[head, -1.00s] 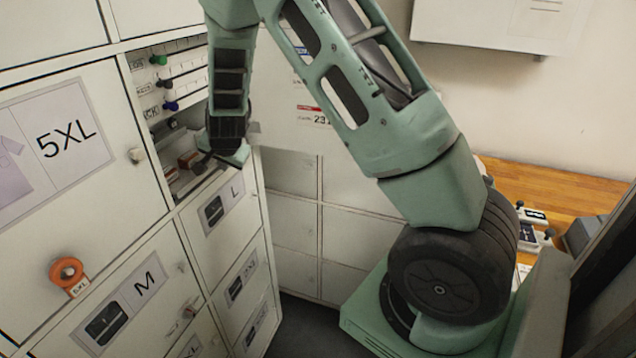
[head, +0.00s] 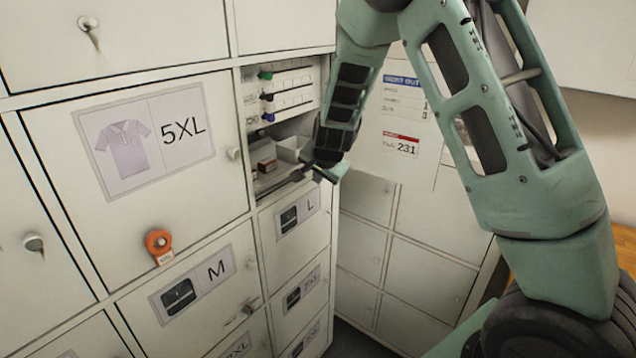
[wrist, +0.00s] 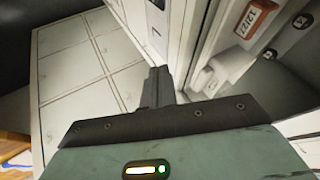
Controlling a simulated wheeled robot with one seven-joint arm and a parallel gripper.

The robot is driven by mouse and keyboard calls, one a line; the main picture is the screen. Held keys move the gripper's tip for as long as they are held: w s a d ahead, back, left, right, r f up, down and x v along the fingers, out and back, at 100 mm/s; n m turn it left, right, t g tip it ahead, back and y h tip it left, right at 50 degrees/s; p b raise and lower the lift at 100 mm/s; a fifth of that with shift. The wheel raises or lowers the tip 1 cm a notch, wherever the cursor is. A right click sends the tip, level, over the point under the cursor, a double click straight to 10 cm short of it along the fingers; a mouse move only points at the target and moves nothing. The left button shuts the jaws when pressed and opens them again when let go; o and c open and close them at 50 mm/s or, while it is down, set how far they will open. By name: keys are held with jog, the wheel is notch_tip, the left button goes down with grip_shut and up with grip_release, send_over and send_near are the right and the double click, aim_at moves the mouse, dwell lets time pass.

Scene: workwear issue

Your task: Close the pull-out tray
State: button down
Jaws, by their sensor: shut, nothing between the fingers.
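The pull-out tray (head: 283,183) is in the open compartment of the locker wall, above the door marked L. Its front edge shows as a dark grey strip, and how far it stands out is hard to tell. My gripper (head: 311,168) is at the right end of this strip, at the compartment's mouth. In the wrist view my gripper (wrist: 157,84) has its dark fingers together with nothing between them. They point along the locker front beside the opening. I cannot tell whether they touch the tray.
An orange tag (head: 158,243) hangs on the 5XL door (head: 215,190).

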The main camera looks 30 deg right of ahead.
jog(key=v, duration=0.7)
jog(key=shift+p, duration=0.35)
jog(key=shift+s+a, duration=0.1)
jog(key=s+a+f+n+g+y+b, duration=0.2)
jog(key=s+a+n, duration=0.4)
jog(key=a, duration=0.4)
jog(key=s+a+f+n+g+y+b, duration=0.1)
jog(key=s+a+f+n+y+b, duration=0.15)
jog(key=s+a, duration=0.6)
jog(key=s+a+f+n+g+h+b, duration=0.1)
jog(key=s+a+n+g, duration=0.1)
jog(key=s+n, duration=0.4)
jog(key=s+a+n+g+b, duration=0.1)
jog(key=s+n, duration=0.4)
jog(key=s, duration=0.8)
jog(key=a+g, duration=0.1)
jog(key=a, duration=0.1)
jog(key=shift+s+a+f+n+h, duration=0.25)
jog(key=shift+s+f+n+h, duration=0.1)
jog(key=shift+s, duration=0.05)
